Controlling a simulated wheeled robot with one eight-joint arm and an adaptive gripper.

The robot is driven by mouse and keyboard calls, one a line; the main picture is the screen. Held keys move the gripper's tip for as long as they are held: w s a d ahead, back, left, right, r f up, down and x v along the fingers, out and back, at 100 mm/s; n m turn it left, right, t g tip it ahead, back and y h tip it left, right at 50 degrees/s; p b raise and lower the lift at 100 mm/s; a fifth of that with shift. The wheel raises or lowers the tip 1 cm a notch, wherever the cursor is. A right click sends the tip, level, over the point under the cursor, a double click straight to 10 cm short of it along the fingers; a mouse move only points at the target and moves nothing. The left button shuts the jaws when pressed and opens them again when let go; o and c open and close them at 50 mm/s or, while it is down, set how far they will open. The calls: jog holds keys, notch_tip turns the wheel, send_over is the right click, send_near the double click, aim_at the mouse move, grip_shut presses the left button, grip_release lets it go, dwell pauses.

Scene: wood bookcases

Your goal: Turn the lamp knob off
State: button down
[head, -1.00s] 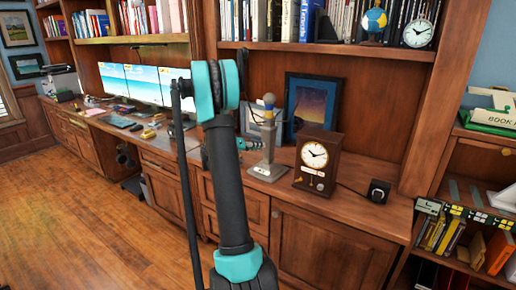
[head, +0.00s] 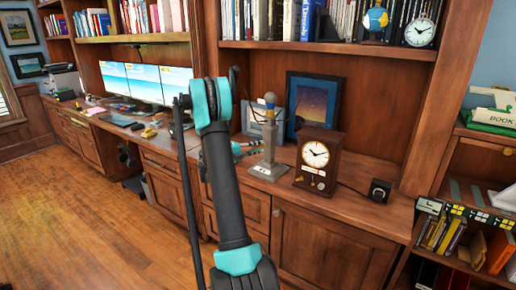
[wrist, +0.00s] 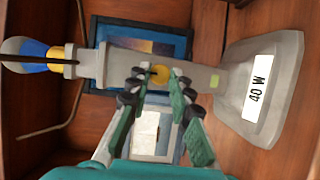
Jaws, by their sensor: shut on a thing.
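The lamp (head: 269,140) is a grey upright post on a flat base, with a blue and yellow bulb part on top. It stands on the wood counter left of a brown clock. The wrist view shows it lying sideways, with its base (wrist: 277,55) labelled "40 W" at the right. In the head view my arm hides part of my gripper, beside the lamp.
The brown clock (head: 317,160) and a small black box (head: 379,191) stand right of the lamp. A blue framed picture (head: 312,100) leans behind it. A lighter frame (wrist: 152,132) also stands close behind. A bookshelf overhangs above. Open floor lies left.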

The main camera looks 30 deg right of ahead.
jog(key=shift+f+n, duration=0.1)
jog(key=shift+n, duration=0.3)
jog(key=c, duration=1.3)
grip_release()
jog(key=shift+c, duration=0.2)
jog(key=w+a, duration=0.1)
jog(key=a, duration=1.1)
jog(key=s+a+f+t+y, duration=0.3)
jog(key=s+a+y, duration=0.6)
jog(key=s+a, duration=0.6)
jog(key=s+a+f+t+y, duration=0.2)
jog(key=s+a+f+y, duration=0.4)
jog(key=s+a, duration=0.8)
jog(key=a+y, duration=0.1)
jog(key=y, duration=0.1)
jog(key=shift+s+f+n+t+y, duration=0.2)
jog(key=shift+s+n+t+y, duration=0.2)
